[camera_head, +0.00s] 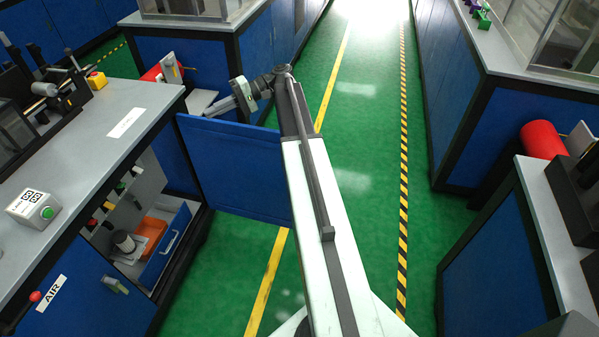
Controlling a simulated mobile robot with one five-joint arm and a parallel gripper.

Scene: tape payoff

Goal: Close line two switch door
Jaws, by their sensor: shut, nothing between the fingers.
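A blue door panel (235,168) stands swung open from the left cabinet (110,135), sticking out into the aisle. Its far upper corner meets the cabinet's corner post, and part of its right edge is hidden behind my arm. The cabinet opening shows behind and left of it. My gripper (222,104) is shut and empty, pointing left above the door's top edge. I cannot tell whether it touches the door. No line number is readable on the door.
An open drawer (168,245) and an orange tray (152,232) show inside the cabinet. An AIR label (51,292) and red-knobbed lever (36,296) are on its front. A green floor aisle (360,150) lies clear to the right, bounded by another blue cabinet (490,260).

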